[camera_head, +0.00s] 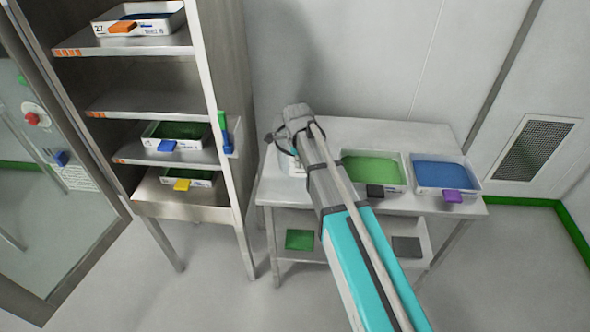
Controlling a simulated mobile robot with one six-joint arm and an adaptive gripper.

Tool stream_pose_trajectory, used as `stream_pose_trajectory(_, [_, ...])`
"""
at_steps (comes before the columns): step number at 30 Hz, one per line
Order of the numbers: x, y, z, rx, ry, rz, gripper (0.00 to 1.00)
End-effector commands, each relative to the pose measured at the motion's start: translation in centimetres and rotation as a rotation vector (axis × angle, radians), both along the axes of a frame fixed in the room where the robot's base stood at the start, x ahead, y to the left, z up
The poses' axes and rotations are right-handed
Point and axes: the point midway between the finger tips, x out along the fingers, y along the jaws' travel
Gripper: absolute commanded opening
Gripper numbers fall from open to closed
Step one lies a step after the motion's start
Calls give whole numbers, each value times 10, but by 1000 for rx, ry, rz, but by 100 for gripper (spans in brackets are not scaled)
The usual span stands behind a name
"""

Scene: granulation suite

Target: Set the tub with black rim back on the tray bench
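My arm reaches across to the left end of the tray bench (430,128), a grey metal table against the wall. My gripper (284,146) is at its end, over the bench's back left part. A pale object (296,168) shows partly beside and below my gripper, mostly hidden by the arm. I cannot tell whether it is the tub with black rim, or whether the gripper holds it. No black rim is clearly visible. The finger opening is too small and hidden to read.
On the bench's right stand a green-filled tray (372,168) with a black tag and a blue-filled tray (445,171) with a purple tag. A green mat (299,240) and a dark mat (406,247) lie on the lower shelf. A rack (150,102) with several tagged trays stands left.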

Motion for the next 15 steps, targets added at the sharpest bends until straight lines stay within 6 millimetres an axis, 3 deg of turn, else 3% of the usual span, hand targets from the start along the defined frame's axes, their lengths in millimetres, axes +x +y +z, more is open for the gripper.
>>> stream_pose_trajectory(8, [1, 1, -2, 0, 0, 0, 0])
stream_pose_trajectory(15, [8, 3, -19, 0, 0, 1, 0])
